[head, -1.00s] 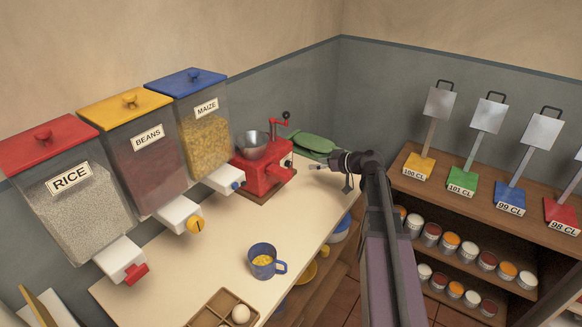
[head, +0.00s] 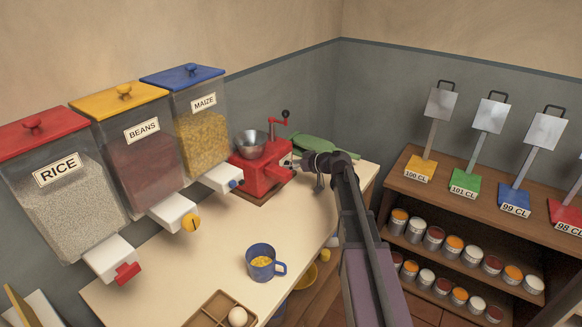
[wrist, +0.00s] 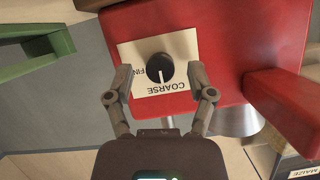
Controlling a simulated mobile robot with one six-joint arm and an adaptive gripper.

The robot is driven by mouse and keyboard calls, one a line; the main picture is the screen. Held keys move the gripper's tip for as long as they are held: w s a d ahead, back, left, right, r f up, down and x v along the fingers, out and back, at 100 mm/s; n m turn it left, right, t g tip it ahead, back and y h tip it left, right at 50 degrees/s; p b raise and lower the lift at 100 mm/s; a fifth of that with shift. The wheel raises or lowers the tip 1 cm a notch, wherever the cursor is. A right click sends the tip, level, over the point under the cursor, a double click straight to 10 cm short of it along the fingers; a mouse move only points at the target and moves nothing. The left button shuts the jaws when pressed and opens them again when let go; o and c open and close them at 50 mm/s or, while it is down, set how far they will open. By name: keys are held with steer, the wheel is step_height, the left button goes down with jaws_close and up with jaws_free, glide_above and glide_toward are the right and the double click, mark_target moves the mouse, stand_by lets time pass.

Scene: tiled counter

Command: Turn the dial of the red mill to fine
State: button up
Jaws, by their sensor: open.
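The red mill (head: 258,184) stands on the counter with a metal bowl on top and a crank. In the wrist view its red body (wrist: 262,45) carries a cream plate (wrist: 128,52) lettered FINE, partly hidden, and COARSE, upside down. A round black dial (wrist: 157,65) sits on the plate, its white mark toward the COARSE lettering. My gripper (wrist: 160,76) is open, one finger on each side of the dial, with visible gaps. In the head view my gripper (head: 299,163) is at the mill's right side, and the dial is hidden.
A green object (head: 315,144) lies behind my gripper. Rice, beans and maize dispensers (head: 205,118) stand left of the mill. A blue mug (head: 259,270) and an egg tray (head: 209,313) are nearer on the counter (head: 205,265). A shelf (head: 455,213) is at the right.

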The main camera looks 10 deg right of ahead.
jaws_close()
steer(key=shift+m, duration=0.3)
stand_by(0.3)
steer(key=shift+w+d+f+m+g+y+b, duration=0.1)
steer(key=shift+m+g+y+b, duration=0.15)
steer(key=shift+m+g+y, duration=0.25)
steer(key=shift+f+m+g+y+b, duration=0.1)
steer(key=shift+m+g+y+b, duration=0.15)
steer(key=shift+m, duration=0.35)
steer(key=m+y+b, duration=0.2)
steer(key=m, duration=0.1)
steer(key=shift+f+g, duration=0.1)
steer(key=shift+g, duration=0.15)
steer(key=m+y+b, duration=0.1)
steer(key=m, duration=0.1)
steer(key=m+y+b, duration=0.1)
steer(key=m+b, duration=0.1)
steer(key=shift+f+m+g, duration=0.15)
steer(key=shift+m+g, duration=0.15)
steer(key=shift+m+y+b, duration=0.75)
steer(key=shift+m+b, duration=0.5)
steer(key=shift+m, duration=0.55)
